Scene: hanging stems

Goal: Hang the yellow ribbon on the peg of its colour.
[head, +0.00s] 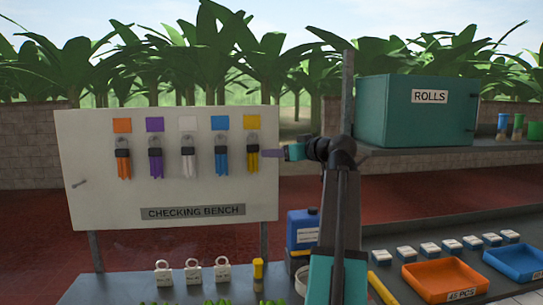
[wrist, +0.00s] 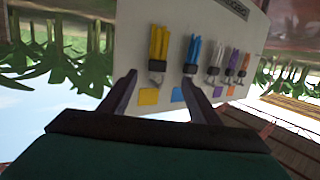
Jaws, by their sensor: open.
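The yellow ribbon (head: 253,160) hangs from a dark holder below the yellow square (head: 252,122) at the right end of the white board. In the wrist view, which is upside down, the yellow ribbon (wrist: 158,43) hangs with its dark band and a ring near the yellow square (wrist: 149,96). The peg itself is hidden behind the ring. My gripper (head: 272,153) is just right of the ribbon. In the wrist view my gripper (wrist: 159,74) is open and empty, its fingertips seen either side of the ring, with no visible contact.
Orange (head: 123,164), purple (head: 155,163), white (head: 188,163) and blue (head: 221,160) ribbons hang under squares of their colours on the board (head: 90,205). Below stand padlocks (head: 193,272) and a blue canister (head: 302,229). An orange tray (head: 445,280) lies right.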

